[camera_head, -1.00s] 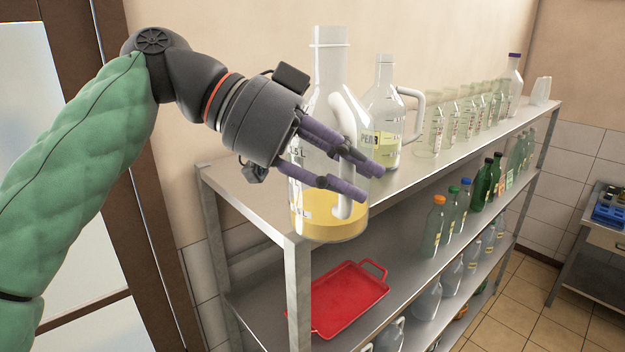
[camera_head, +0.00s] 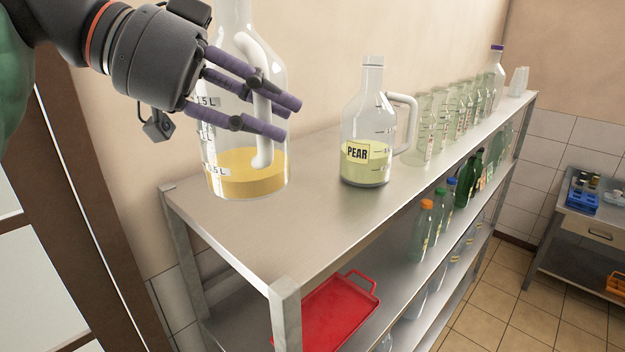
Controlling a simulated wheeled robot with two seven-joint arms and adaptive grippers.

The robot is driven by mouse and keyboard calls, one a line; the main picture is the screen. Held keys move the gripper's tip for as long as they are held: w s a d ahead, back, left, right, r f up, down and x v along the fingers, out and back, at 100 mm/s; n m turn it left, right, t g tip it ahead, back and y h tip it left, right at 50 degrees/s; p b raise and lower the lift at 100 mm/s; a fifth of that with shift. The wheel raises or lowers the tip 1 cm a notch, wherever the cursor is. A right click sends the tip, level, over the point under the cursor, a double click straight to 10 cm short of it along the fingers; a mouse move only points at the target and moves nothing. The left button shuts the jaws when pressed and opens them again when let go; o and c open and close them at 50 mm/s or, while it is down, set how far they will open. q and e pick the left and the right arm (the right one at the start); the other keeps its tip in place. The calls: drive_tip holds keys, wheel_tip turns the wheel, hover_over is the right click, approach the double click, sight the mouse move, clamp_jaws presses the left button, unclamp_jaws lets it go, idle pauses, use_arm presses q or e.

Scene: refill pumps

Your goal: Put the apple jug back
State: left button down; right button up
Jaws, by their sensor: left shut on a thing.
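The jug (camera_head: 247,176) is clear, with a white handle, litre marks and yellow-orange liquid in the bottom; its name label does not show. It is upright at the left end of the steel shelf's top board (camera_head: 290,222). I cannot tell whether its base touches the board. My left gripper (camera_head: 290,118) is shut on the jug's handle, its purple fingers across it. The jug's top is cut off by the frame. My right gripper is not in view.
A jug labelled PEAR (camera_head: 362,150) stands right of the held jug. A red tray (camera_head: 335,315) lies on the shelf below. Bare board separates the two jugs.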

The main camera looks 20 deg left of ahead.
use_arm(q)
drive_tip(key=w+f+p, duration=0.1)
drive_tip(key=w+f, duration=1.1)
drive_tip(key=shift+d, duration=0.35)
drive_tip(key=shift+w+f, duration=0.1)
drive_tip(key=c, duration=1.5)
unclamp_jaws()
drive_tip(key=shift+f, duration=0.15)
drive_tip(key=o, duration=0.5)
drive_tip(key=shift+c, duration=0.2)
